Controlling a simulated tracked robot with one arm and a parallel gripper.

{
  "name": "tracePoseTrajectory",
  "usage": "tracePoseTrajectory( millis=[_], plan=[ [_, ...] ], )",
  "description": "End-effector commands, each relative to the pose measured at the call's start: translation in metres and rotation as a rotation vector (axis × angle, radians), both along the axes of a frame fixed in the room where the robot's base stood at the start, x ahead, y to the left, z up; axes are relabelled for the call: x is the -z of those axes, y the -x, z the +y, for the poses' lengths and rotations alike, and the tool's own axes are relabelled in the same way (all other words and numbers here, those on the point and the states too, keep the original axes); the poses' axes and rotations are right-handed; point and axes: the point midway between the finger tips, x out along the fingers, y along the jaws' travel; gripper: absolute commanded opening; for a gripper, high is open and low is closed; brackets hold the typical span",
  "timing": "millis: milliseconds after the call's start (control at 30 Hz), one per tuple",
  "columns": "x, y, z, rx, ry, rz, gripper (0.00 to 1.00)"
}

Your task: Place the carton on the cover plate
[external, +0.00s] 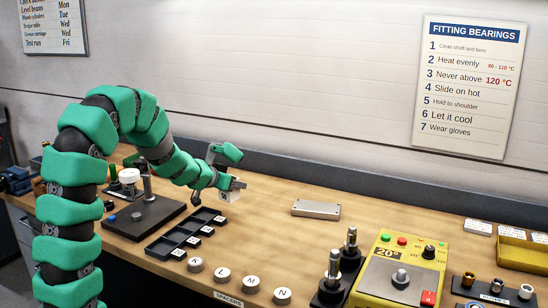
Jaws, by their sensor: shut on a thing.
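My gripper (222,181) is at the end of the green padded arm, near the middle of the bench and a little above it. It is shut on a small white carton (231,193), partly hidden by the fingers. The carton appears held just above the bench top, though the gap below is hard to judge. A flat grey metal plate (316,209), likely the cover plate, lies on the bench to the right of the gripper, with nothing on it.
A black compartment tray (165,246) and lettered round pieces (223,275) stand in front of the gripper. A yellow heater unit (400,275) and black posts (333,270) stand at right. Bare bench lies between gripper and plate.

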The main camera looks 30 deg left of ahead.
Motion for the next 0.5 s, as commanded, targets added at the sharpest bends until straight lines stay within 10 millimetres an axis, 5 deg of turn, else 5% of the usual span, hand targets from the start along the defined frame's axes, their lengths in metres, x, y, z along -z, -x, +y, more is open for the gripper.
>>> tracePoseTrajectory(
  millis=[167, 500],
  plan=[
    [-0.005, 0.000, -0.039, 0.038, -0.003, -0.003, 0.19],
    [-0.021, 0.017, -0.154, 0.147, -0.004, -0.006, 0.19]
  ],
)
